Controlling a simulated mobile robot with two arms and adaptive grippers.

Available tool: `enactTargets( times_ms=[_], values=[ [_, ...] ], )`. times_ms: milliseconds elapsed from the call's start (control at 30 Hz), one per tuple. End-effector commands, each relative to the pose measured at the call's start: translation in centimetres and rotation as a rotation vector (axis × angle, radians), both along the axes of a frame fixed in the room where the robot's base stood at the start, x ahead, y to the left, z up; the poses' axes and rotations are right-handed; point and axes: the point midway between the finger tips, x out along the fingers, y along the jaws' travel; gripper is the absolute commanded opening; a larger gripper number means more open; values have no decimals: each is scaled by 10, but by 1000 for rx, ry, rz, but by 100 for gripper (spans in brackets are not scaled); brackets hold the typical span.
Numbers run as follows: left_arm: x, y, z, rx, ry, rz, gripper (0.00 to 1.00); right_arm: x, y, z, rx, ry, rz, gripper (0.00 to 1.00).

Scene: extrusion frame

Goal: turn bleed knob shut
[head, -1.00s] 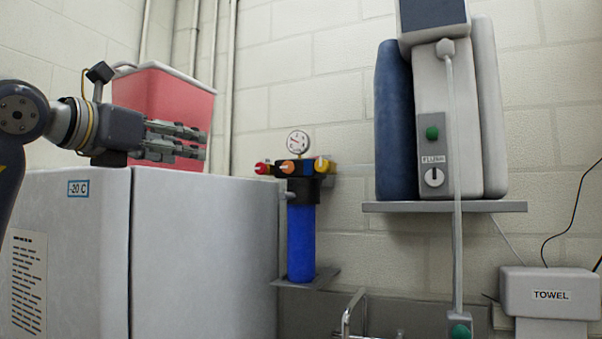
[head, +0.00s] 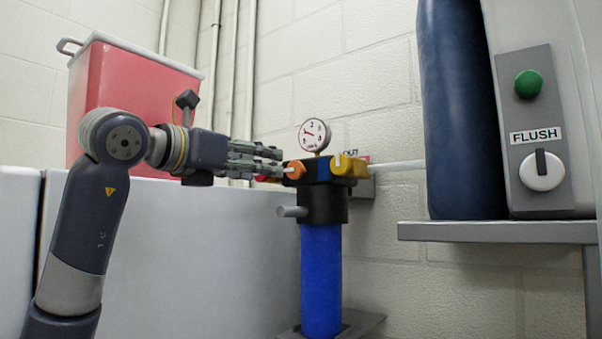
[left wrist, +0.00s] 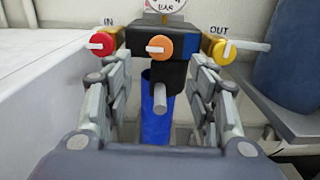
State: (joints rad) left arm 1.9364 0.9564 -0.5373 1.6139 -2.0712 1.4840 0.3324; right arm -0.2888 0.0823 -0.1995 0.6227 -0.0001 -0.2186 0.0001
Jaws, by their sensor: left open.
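A filter unit with a blue bowl (head: 321,270) and a black head (head: 323,205) carries three knobs. The orange knob (head: 295,170) is at its middle front; I take it to be the bleed knob, though no label on it is readable. It also shows in the left wrist view (left wrist: 160,47), its pale pointer lying roughly level to the left. The red knob (left wrist: 103,44) is by IN, the yellow knob (left wrist: 222,50) by OUT. My left gripper (head: 275,161) is open and empty, just left of the orange knob in the head view. In the wrist view its fingers flank the unit's front.
A pressure gauge (head: 314,135) tops the unit, and a grey outlet stub (head: 292,212) juts from its front. A white freezer (head: 190,250) stands below my arm with a red bin (head: 135,95) on it. A shelf (head: 500,231) holds a FLUSH panel and blue tank at right.

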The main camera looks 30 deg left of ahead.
Motion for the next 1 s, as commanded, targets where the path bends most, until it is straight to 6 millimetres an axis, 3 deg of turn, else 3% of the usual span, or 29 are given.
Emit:
enactTargets(
  times_ms=[267,500,700,967,1000],
  values=[
    [51,-5,1,0,6,-3,52,-29,-1,17,-3,41,1,40],
    [88,-8,1,0,4,-1,52,-16,0,30,-1,22,1,40],
    [100,-8,0,0,1,-1,52,0,2,34,2,-3,1,40],
    [101,-9,-1,1,1,-1,52,-7,4,33,5,9,0,40],
    [101,-9,-1,1,1,-1,43,-9,4,33,5,12,0,40]
  ],
)
